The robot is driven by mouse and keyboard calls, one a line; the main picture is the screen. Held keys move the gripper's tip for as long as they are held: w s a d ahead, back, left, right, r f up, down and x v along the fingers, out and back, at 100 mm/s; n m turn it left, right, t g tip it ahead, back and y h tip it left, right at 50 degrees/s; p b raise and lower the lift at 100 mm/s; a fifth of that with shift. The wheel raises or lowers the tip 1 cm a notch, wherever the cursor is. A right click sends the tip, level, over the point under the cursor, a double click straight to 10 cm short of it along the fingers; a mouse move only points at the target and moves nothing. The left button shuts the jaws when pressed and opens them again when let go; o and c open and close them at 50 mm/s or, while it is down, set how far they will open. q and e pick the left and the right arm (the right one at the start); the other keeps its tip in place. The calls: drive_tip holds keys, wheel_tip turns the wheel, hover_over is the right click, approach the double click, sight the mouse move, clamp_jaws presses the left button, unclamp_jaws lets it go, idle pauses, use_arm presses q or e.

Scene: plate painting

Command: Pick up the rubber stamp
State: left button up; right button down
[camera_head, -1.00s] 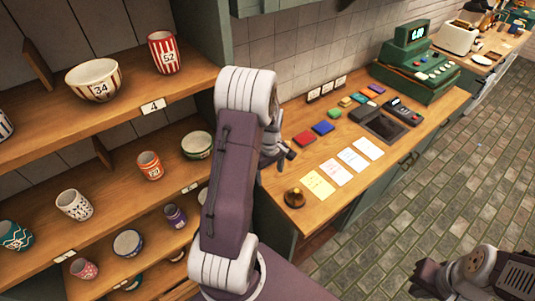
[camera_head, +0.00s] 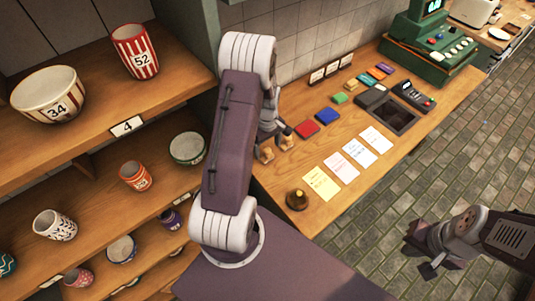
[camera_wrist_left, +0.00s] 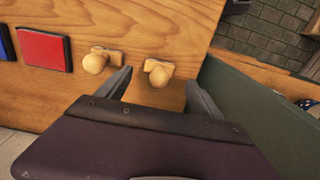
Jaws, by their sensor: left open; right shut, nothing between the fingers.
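Two wooden rubber stamps with round knob handles stand on the wooden counter (camera_head: 345,175). In the left wrist view, one stamp (camera_wrist_left: 157,72) appears between and just beyond my left gripper's fingertips (camera_wrist_left: 159,78), and the other stamp (camera_wrist_left: 96,60) is to the left of it. In the head view, the stamps (camera_head: 285,140) (camera_head: 265,153) show beside my left arm. My left gripper is open and holds nothing; its fingers are mostly hidden behind the arm in the head view. My right gripper (camera_head: 418,256) is shut and empty, over the floor at the lower right.
Red (camera_head: 304,128) and blue (camera_head: 327,116) ink pads lie near the stamps. Paper cards (camera_head: 358,153), a brass bell (camera_head: 297,199), a card terminal (camera_head: 412,95) and a green cash register (camera_head: 430,50) are on the counter. Shelves (camera_head: 140,120) of bowls and cups stand at left.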

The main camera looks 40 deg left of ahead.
sight(267, 154)
use_arm(q)
drive_tip(key=shift+w+a+f, duration=0.1)
drive_tip(key=shift+f, duration=0.2)
wheel_tip(267, 154, down, 4)
drive_tip(key=shift+p, duration=0.9)
drive_tip(key=shift+f, duration=0.35)
drive_tip(key=c, duration=1.4)
drive_tip(key=shift+c, duration=0.2)
drive_tip(key=shift+r, duration=0.1)
wheel_tip(267, 154, up, 4)
drive_tip(key=shift+w+b, duration=0.1)
drive_tip(key=shift+b, duration=0.7)
drive_tip(key=w+r+b, duration=0.2)
drive_tip(key=w+r, duration=0.5)
drive_tip(key=w, duration=0.4)
drive_tip(key=shift+w+a, duration=0.2)
drive_tip(key=shift+a, duration=0.15)
